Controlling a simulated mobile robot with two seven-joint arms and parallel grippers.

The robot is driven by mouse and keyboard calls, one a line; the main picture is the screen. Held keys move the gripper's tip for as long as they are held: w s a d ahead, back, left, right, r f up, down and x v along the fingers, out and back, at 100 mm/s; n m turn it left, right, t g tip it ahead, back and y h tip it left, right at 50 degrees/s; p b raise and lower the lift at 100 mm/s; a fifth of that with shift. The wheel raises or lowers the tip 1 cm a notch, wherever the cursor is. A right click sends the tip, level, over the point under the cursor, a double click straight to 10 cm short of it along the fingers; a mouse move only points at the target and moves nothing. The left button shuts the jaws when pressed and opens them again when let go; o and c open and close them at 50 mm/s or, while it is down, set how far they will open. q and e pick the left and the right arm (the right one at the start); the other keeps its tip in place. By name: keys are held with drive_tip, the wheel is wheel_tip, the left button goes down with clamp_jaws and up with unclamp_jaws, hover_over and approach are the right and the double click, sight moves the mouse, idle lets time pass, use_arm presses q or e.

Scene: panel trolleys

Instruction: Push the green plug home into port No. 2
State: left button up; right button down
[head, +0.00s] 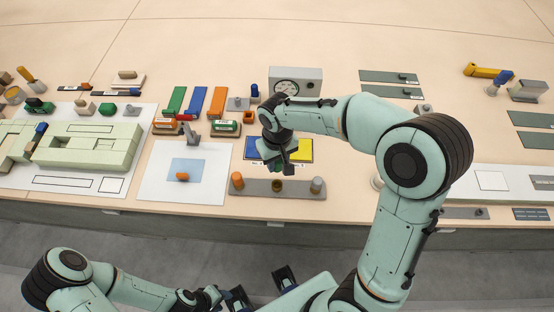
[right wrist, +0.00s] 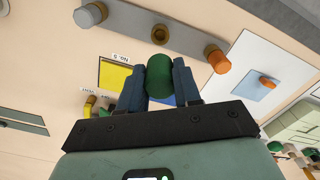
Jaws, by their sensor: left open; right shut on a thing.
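My right gripper (head: 279,164) is shut on the green plug (right wrist: 160,75), a short cylinder between its two blue-grey fingers in the right wrist view. A grey bar (head: 257,187) lies near the table's front edge. It carries an orange cylinder (head: 237,180) at its left, a brown-rimmed port (head: 277,185) in the middle and a grey cylinder (head: 317,184) at its right. In the right wrist view, the brown-rimmed port (right wrist: 160,34) shows beyond the plug, apart from it. I cannot make out a port number on the bar. My left gripper (head: 260,290) is open and empty below the table's edge.
Blue (head: 252,147) and yellow (head: 302,150) squares lie behind the bar, partly hidden by my right arm. A white sheet (head: 150,190) with a blue patch lies to the left. A gauge box (head: 310,77) stands behind. Open table lies right of the bar.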

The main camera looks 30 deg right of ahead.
drive_tip(key=shift+f, duration=0.1)
drive_tip(key=shift+f+b, duration=1.95)
drive_tip(key=shift+f, duration=0.8)
use_arm(q)
wheel_tip(320, 180, down, 6)
drive_tip(key=s+b, duration=0.1)
drive_tip(key=s, duration=0.1)
drive_tip(key=shift+r+b, duration=0.15)
drive_tip(key=shift+b, duration=0.15)
use_arm(e)
drive_tip(key=shift+f, duration=1.15)
use_arm(q)
drive_tip(key=shift+s+f+b, duration=0.15)
drive_tip(key=shift+f+b, duration=0.35)
drive_tip(key=shift+s+f+b, duration=0.15)
drive_tip(key=shift+f+b, duration=0.35)
use_arm(e)
drive_tip(key=shift+f, duration=1.55)
drive_tip(key=c, duration=0.7)
unclamp_jaws()
